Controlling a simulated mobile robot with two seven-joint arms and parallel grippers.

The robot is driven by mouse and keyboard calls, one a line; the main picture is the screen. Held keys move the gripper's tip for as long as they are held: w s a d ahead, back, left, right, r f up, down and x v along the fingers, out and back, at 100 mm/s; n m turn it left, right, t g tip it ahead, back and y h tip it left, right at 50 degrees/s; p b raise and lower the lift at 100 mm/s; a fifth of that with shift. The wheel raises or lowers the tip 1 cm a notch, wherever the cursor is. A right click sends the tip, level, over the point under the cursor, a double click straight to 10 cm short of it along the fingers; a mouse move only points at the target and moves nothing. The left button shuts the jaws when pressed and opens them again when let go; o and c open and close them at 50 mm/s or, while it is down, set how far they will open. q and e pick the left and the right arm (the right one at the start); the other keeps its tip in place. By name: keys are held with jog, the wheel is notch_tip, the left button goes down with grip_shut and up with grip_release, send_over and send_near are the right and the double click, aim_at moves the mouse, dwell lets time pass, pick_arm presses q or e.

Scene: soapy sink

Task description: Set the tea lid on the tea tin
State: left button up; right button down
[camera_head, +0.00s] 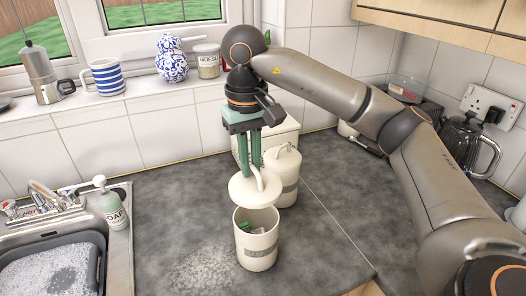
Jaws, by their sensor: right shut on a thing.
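My right gripper (253,166) comes down from above with green fingers. It is shut on the handle of the round cream tea lid (243,190). The lid is close above the back of the open tea tin (257,252), and overlaps its far rim in the picture; I cannot tell the exact gap. The tin is cream with a grey label band and stands upright on the dark worktop. Some green and pale contents show inside it. My left gripper is not in view.
A lidded cream canister (287,190) stands just behind the tin, with a cream box behind it. A soap bottle (112,205) stands by the sink (122,262) at left. A kettle (467,143) is at the back right.

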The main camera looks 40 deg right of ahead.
aim_at(251, 185)
jog(key=shift+s+a, duration=0.1)
jog(key=shift+s, duration=0.05)
dwell(0.3)
jog(key=shift+f+b, duration=2.2)
jog(key=shift+f, duration=0.7)
jog(key=shift+f+b, duration=0.75)
jog(key=shift+f, duration=0.25)
jog(key=c, duration=0.8)
grip_release()
jog(key=shift+c, duration=0.2)
jog(key=shift+r, duration=0.15)
notch_tip(251, 185, up, 12)
jog(key=p, duration=0.3)
jog(key=shift+r+p, duration=0.15)
jog(key=shift+p, duration=0.15)
